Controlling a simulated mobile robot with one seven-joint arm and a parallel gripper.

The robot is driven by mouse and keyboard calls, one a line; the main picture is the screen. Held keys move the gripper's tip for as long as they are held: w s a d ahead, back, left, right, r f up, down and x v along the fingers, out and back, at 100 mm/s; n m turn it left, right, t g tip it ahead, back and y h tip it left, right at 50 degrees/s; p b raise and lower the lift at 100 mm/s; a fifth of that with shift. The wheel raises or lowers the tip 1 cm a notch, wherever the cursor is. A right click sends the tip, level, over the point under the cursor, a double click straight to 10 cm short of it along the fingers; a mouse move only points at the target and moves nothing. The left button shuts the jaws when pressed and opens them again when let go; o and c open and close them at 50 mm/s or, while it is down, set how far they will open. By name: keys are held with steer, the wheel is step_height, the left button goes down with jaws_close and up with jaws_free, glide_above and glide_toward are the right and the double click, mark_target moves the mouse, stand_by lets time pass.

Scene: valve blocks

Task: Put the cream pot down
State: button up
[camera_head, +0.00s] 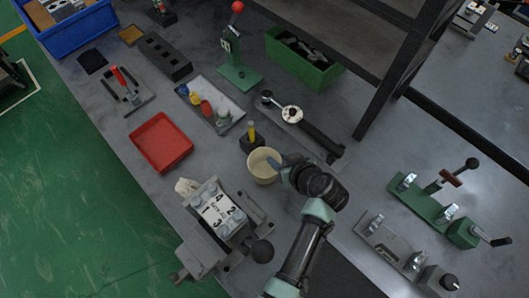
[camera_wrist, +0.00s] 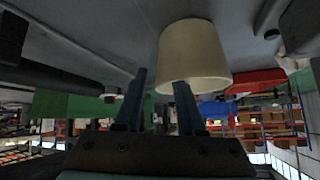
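The cream pot (camera_head: 262,178) is upright on the grey bench in the head view, near the middle. It fills the upper middle of the wrist view (camera_wrist: 195,52), where the picture is upside down. My gripper (camera_head: 276,163) reaches to the pot's right rim from the right. In the wrist view my gripper (camera_wrist: 160,82) has its two blue-grey fingers spread. One finger goes into the pot's mouth and the other is outside, with a gap between it and the wall. The inner fingertip is hidden in the pot.
A black block with a yellow peg (camera_head: 252,137) is close behind the pot. A numbered valve block (camera_head: 218,212) stands front left, a red tray (camera_head: 161,143) left. A black-handled tool (camera_head: 305,125) lies behind right. Green toggle clamps (camera_head: 440,205) are at right.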

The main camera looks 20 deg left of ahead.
jaws_close()
stand_by(0.4)
